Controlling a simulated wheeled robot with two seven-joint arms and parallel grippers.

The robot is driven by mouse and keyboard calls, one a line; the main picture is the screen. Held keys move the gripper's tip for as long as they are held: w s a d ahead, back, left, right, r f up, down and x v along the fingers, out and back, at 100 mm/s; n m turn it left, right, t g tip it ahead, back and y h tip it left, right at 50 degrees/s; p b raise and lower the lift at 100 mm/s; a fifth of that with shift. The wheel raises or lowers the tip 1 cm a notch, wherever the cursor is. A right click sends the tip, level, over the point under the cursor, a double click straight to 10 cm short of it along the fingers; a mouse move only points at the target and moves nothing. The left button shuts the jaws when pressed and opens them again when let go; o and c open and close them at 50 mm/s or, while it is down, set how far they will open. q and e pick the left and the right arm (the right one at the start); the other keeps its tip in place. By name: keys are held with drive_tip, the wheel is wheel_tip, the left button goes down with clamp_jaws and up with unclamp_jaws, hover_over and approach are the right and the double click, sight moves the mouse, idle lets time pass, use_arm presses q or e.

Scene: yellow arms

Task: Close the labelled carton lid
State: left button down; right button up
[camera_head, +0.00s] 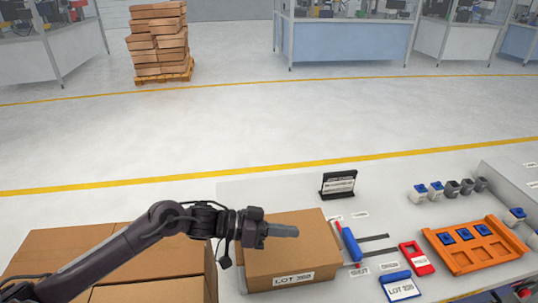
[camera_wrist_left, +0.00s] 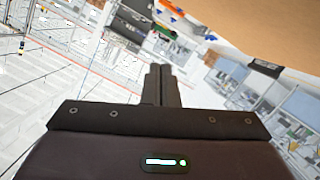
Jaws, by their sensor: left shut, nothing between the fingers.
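The labelled carton (camera_head: 292,256) is a brown box on the left part of the grey table, with a white "LOT" label (camera_head: 293,279) on its front side. Its top looks flat and covered, though my gripper hides part of it, and I cannot tell whether a flap is slightly raised. My left gripper (camera_head: 296,231) is shut and empty, over the rear part of the carton top. I cannot tell if it touches. The shut fingers (camera_wrist_left: 160,72) also show in the left wrist view, with a tan cardboard-like surface (camera_wrist_left: 275,22) at upper right. My right gripper does not show.
Right of the carton lie a blue-handled tool (camera_head: 351,245), a blue-and-white labelled item (camera_head: 400,287), a red device (camera_head: 417,258) and an orange tray (camera_head: 484,262). A black sign (camera_head: 338,185) stands behind. Large brown boxes (camera_head: 150,290) stand at left, beneath my left arm.

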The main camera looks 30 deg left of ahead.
sight(287, 264)
use_arm(q)
drive_tip(key=f+m, duration=0.1)
drive_tip(key=s+d+f+m+b, duration=0.1)
drive_tip(key=f, duration=0.1)
drive_tip(key=s+f+m, duration=0.1)
drive_tip(key=f, duration=0.1)
drive_tip(key=shift+d+f+t+y+b, duration=0.2)
drive_tip(key=shift+f+t+y+b, duration=0.1)
drive_tip(key=shift+t+y, duration=0.1)
drive_tip(key=shift+s+d+f, duration=0.1)
drive_tip(key=shift+d+f, duration=0.05)
drive_tip(key=shift+f, duration=0.8)
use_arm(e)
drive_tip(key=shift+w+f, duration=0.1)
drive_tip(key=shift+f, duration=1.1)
use_arm(q)
wheel_tip(287, 264, up, 5)
drive_tip(key=p, duration=0.4)
drive_tip(key=shift+s+a+f+b, duration=0.5)
drive_tip(key=shift+a+b, duration=0.05)
drive_tip(key=v, duration=0.7)
drive_tip(key=shift+r+b, duration=0.1)
drive_tip(key=shift+b, duration=0.25)
drive_tip(key=shift+v, duration=0.75)
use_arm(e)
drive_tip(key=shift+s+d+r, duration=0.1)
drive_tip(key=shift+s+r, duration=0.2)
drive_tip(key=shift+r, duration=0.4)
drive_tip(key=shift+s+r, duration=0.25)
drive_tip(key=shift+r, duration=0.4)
